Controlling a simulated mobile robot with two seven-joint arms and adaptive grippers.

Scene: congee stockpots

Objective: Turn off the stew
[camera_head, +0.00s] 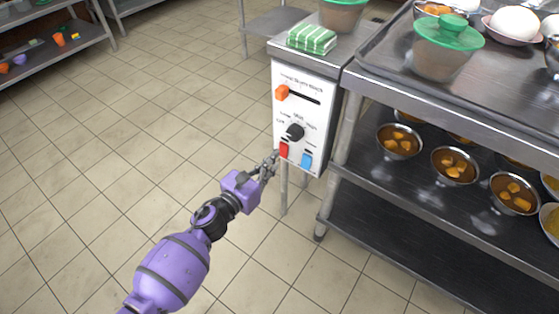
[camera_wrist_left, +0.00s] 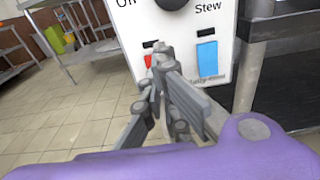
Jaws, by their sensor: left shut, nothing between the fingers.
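A white control panel (camera_head: 311,132) stands at the side of a metal stand, left of a steel shelf unit. It carries an orange slider (camera_head: 282,93) at its slot's left end, a black knob (camera_head: 295,132), a red switch (camera_head: 284,150) and a blue switch (camera_head: 306,160). In the left wrist view the word "Stew" shows above the blue switch (camera_wrist_left: 207,58). My left gripper (camera_head: 272,160) is shut and empty, just in front of the panel's lower left, by the red switch. In the left wrist view its fingers (camera_wrist_left: 165,68) partly hide the red switch (camera_wrist_left: 150,62); contact cannot be told.
A green striped cloth (camera_head: 312,39) lies on the stand above the panel. The steel shelf unit (camera_head: 450,110) at right holds bowls of orange food and a green-lidded container (camera_head: 446,47). The tiled floor (camera_head: 130,120) at left is clear.

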